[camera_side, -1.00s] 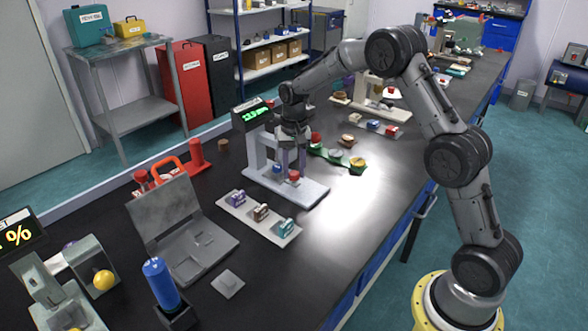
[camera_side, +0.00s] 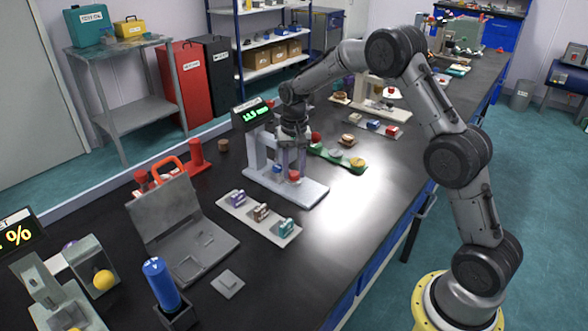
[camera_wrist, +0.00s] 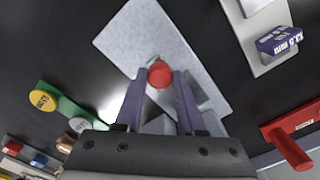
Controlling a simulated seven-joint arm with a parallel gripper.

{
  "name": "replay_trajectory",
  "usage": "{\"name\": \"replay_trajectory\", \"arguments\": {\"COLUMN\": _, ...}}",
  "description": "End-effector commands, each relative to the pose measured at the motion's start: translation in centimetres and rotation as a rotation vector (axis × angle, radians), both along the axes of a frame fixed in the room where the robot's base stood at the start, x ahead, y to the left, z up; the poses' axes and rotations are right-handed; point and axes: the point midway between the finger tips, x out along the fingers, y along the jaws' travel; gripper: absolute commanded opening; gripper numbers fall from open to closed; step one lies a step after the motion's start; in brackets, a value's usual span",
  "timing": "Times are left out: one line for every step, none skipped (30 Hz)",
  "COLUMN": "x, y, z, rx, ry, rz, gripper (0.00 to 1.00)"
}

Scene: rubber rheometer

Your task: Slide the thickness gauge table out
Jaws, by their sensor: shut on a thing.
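The thickness gauge (camera_side: 256,150) is a light grey stand on the bench with a green-lit display (camera_side: 252,114). Its flat grey table (camera_side: 311,194) lies at the stand's foot and also shows in the wrist view (camera_wrist: 125,38). A red knob (camera_side: 294,176) stands up from the table. My gripper (camera_side: 293,170) points down over the table, with its fingers at the knob. In the wrist view my gripper (camera_wrist: 160,80) has the red knob (camera_wrist: 160,72) between its fingertips. A small blue piece (camera_side: 277,169) is beside the knob. The fingers partly hide the stand.
A pale strip with several small labelled blocks (camera_side: 250,222) lies in front of the gauge. A green strip with round samples (camera_side: 320,150) lies behind. A hinged grey box (camera_side: 165,215) and red stand (camera_side: 196,155) are to the left. Bare bench (camera_side: 350,215) lies to the right.

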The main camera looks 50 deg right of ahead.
Motion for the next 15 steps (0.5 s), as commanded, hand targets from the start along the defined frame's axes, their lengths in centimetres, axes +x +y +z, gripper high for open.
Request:
{"name": "replay_trajectory", "arguments": {"x": 0.1, "y": 0.0, "z": 0.1, "rx": 0.0, "ry": -0.003, "rz": 0.0, "gripper": 0.0}}
{"name": "replay_trajectory", "arguments": {"x": 0.1, "y": 0.0, "z": 0.1, "rx": 0.0, "ry": -0.003, "rz": 0.0, "gripper": 0.0}}
{"name": "replay_trajectory", "arguments": {"x": 0.1, "y": 0.0, "z": 0.1, "rx": 0.0, "ry": -0.003, "rz": 0.0, "gripper": 0.0}}
{"name": "replay_trajectory", "arguments": {"x": 0.0, "y": 0.0, "z": 0.1, "rx": 0.0, "ry": -0.003, "rz": 0.0, "gripper": 0.0}}
{"name": "replay_trajectory", "arguments": {"x": 0.0, "y": 0.0, "z": 0.1, "rx": 0.0, "ry": -0.003, "rz": 0.0, "gripper": 0.0}}
{"name": "replay_trajectory", "arguments": {"x": -0.2, "y": 0.0, "z": 0.2, "rx": 0.0, "ry": -0.003, "rz": -0.001, "gripper": 0.0}}
{"name": "replay_trajectory", "arguments": {"x": -0.4, "y": 0.0, "z": 0.2, "rx": 0.0, "ry": -0.003, "rz": -0.001, "gripper": 0.0}}
{"name": "replay_trajectory", "arguments": {"x": -0.6, "y": 0.0, "z": 0.2, "rx": 0.0, "ry": -0.003, "rz": -0.001, "gripper": 0.0}}
{"name": "replay_trajectory", "arguments": {"x": -1.2, "y": 0.0, "z": 0.2, "rx": 0.0, "ry": -0.001, "rz": -0.001, "gripper": 0.0}}
{"name": "replay_trajectory", "arguments": {"x": -1.7, "y": 0.0, "z": 0.2, "rx": 0.0, "ry": -0.001, "rz": -0.002, "gripper": 0.0}}
{"name": "replay_trajectory", "arguments": {"x": -2.2, "y": 0.0, "z": 0.2, "rx": -0.001, "ry": -0.002, "rz": -0.002, "gripper": 0.0}}
{"name": "replay_trajectory", "arguments": {"x": -3.0, "y": 0.0, "z": 0.3, "rx": -0.001, "ry": -0.001, "rz": -0.002, "gripper": 0.0}}
{"name": "replay_trajectory", "arguments": {"x": -3.6, "y": 0.0, "z": 0.2, "rx": -0.001, "ry": -0.001, "rz": -0.003, "gripper": 0.0}}
{"name": "replay_trajectory", "arguments": {"x": -4.2, "y": -0.1, "z": 0.3, "rx": -0.001, "ry": -0.002, "rz": -0.003, "gripper": 0.0}}
{"name": "replay_trajectory", "arguments": {"x": -5.1, "y": -0.1, "z": 0.2, "rx": -0.001, "ry": -0.001, "rz": -0.003, "gripper": 0.0}}
